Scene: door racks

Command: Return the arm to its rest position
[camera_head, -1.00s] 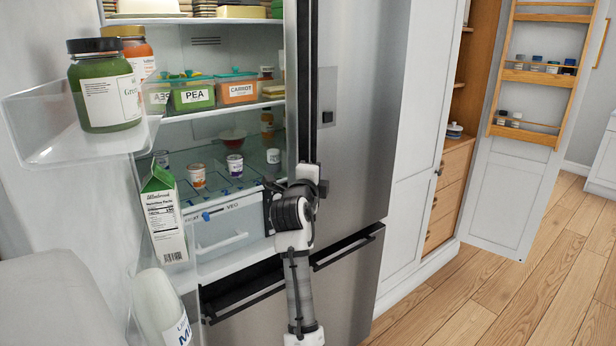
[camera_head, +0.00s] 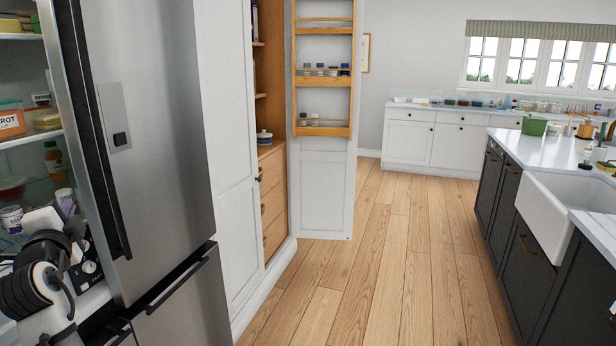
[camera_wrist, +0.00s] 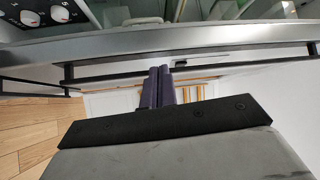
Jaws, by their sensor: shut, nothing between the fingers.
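My gripper (camera_wrist: 158,88) shows in the wrist view with its two dark fingers together and nothing between them. Beyond the fingertips lie the fridge's grey edge (camera_wrist: 110,46) and a dark bar handle. In the head view my arm is at the lower left edge, in front of the open fridge (camera_head: 160,150). The gripper's fingers cannot be made out in that view.
A fridge shelf holds an orange-labelled tub (camera_head: 10,120) and jars. A tall cabinet stands open right of the fridge, its door (camera_head: 322,190) carrying wooden racks. An island with a white sink (camera_head: 560,205) stands at right. The wooden floor (camera_head: 400,250) between is clear.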

